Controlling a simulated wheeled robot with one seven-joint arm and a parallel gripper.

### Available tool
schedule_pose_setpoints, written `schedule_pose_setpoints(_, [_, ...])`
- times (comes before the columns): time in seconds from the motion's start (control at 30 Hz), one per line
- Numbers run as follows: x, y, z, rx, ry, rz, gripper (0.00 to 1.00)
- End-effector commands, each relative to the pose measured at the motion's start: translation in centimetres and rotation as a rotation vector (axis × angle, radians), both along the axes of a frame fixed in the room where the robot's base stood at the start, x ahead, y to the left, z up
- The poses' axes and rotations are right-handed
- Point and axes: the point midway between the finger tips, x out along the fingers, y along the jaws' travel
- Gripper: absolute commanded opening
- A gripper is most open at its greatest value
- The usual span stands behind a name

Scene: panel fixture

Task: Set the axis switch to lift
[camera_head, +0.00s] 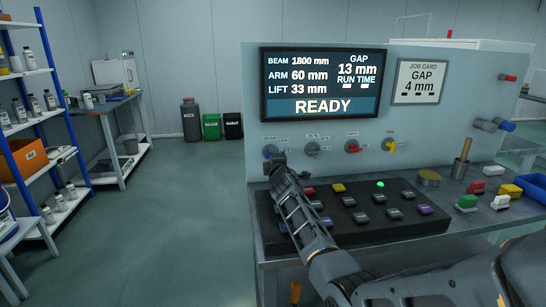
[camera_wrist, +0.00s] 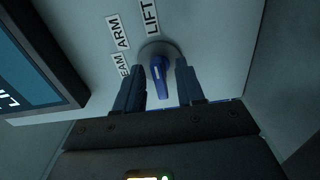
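The axis switch is a blue knob on a round grey base, the leftmost of the panel's row of knobs. In the wrist view the blue knob (camera_wrist: 161,80) sits between the two fingers of my gripper (camera_wrist: 160,92), with a small gap visible on each side. The labels BEAM, ARM (camera_wrist: 120,31) and LIFT (camera_wrist: 150,17) stand around its base. I cannot tell which label it points at. In the head view my gripper (camera_head: 275,161) is at the panel and partly hides the blue knob (camera_head: 269,150).
The display (camera_head: 320,83) reads BEAM 1800, ARM 60, LIFT 33, GAP 13 mm, READY. Grey, red (camera_head: 353,146) and yellow (camera_head: 390,146) knobs sit right of the switch. A black button box (camera_head: 425,222) lies below my arm. The job card (camera_head: 419,81) reads GAP 4 mm.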

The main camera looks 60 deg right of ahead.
Motion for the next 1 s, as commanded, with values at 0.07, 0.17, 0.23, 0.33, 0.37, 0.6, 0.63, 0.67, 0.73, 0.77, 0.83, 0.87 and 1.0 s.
schedule_pose_setpoints(0.07, [-0.9,0.9,0.1,0.002,0.001,-0.001,0.38])
schedule_pose_setpoints(0.17, [-1.9,2.1,0.1,0.002,0.001,0.0,0.38])
schedule_pose_setpoints(0.23, [-2.5,2.9,0.1,0.003,0.0,0.0,0.38])
schedule_pose_setpoints(0.33, [-3.4,3.9,0.0,0.003,0.0,0.0,0.38])
schedule_pose_setpoints(0.37, [-3.5,4.1,0.0,0.002,-0.001,0.0,0.38])
schedule_pose_setpoints(0.6, [-4.2,5.0,0.0,0.002,-0.001,0.0,0.38])
schedule_pose_setpoints(0.63, [-4.3,5.0,0.0,0.002,-0.001,0.0,0.38])
schedule_pose_setpoints(0.67, [-4.3,5.0,0.0,0.002,-0.001,0.0,0.38])
schedule_pose_setpoints(0.73, [-4.2,5.0,0.0,0.002,-0.001,0.0,0.38])
schedule_pose_setpoints(0.77, [-4.3,5.0,0.0,0.002,-0.001,0.0,0.38])
schedule_pose_setpoints(0.83, [-4.2,5.0,0.0,0.002,-0.001,0.0,0.38])
schedule_pose_setpoints(0.87, [-4.2,5.0,0.0,0.002,-0.001,0.0,0.38])
schedule_pose_setpoints(1.0, [-4.2,5.0,0.0,0.002,-0.001,0.0,0.38])
